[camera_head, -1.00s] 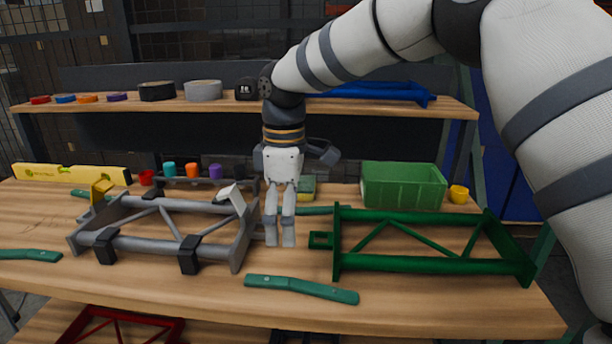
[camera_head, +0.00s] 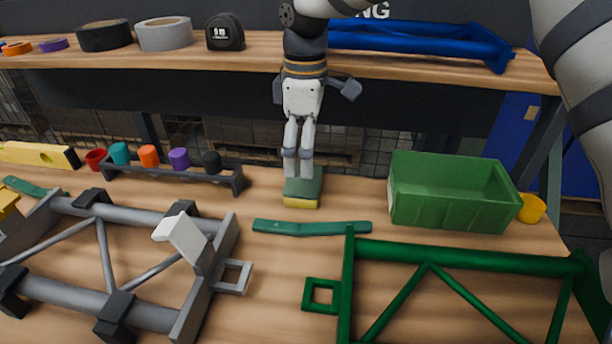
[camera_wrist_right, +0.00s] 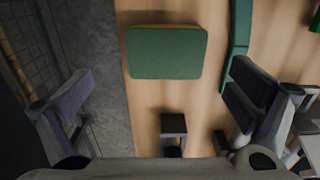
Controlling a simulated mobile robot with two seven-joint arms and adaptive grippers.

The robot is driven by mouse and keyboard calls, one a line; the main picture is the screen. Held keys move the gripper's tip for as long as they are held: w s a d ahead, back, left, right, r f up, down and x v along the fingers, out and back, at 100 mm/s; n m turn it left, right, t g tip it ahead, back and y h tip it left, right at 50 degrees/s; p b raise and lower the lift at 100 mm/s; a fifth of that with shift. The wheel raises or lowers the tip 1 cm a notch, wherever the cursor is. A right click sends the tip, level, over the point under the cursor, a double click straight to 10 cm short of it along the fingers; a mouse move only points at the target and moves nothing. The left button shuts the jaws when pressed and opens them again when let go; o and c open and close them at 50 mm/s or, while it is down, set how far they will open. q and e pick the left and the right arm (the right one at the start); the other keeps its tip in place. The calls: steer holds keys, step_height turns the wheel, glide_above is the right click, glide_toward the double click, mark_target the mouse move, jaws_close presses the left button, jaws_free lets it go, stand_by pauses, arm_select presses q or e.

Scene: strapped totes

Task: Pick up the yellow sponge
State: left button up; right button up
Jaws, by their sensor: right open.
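The yellow sponge (camera_head: 301,202) lies on the workbench near its back edge. Its top is green and a yellow layer shows along its front side. My right gripper (camera_head: 298,172) points down at the sponge, and its fingertips overlap the sponge's far part in the head view. In the right wrist view the sponge (camera_wrist_right: 167,52) lies flat, green face up, ahead of the open, empty fingers (camera_wrist_right: 160,95). Whether a finger touches it cannot be told. My left gripper is not in view.
A green strap piece (camera_head: 312,228) lies just in front of the sponge. A green bin (camera_head: 450,205) stands to the right, with a yellow cup (camera_head: 532,208). A rack of coloured caps (camera_head: 180,180) stands left. Grey (camera_head: 150,318) and green (camera_head: 455,252) frames fill the front.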

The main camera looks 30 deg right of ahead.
steer(key=f, duration=0.5)
steer(key=shift+s+a+f, duration=0.25)
steer(key=shift+a+f, duration=0.1)
steer(key=c, duration=0.8)
step_height(320, 180, up, 4)
steer(key=shift+f, duration=0.1)
steer(key=s+r, duration=0.1)
steer(key=r, duration=0.1)
steer(key=s+a+r+p, duration=0.1)
steer(key=s+r+p, duration=0.1)
steer(key=s+r, duration=0.1)
steer(key=shift+a+r, duration=0.2)
steer(key=shift+r, duration=0.1)
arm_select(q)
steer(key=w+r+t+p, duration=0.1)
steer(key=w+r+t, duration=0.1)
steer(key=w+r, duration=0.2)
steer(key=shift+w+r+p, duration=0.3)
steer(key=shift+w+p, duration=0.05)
arm_select(e)
steer(key=s+a+r, duration=0.1)
steer(key=s, duration=0.2)
steer(key=s+a+r, duration=0.1)
steer(key=s, duration=0.2)
steer(key=s+a+r, duration=0.1)
steer(key=s, duration=0.2)
steer(key=shift+a+r, duration=0.2)
steer(key=shift+r, duration=0.15)
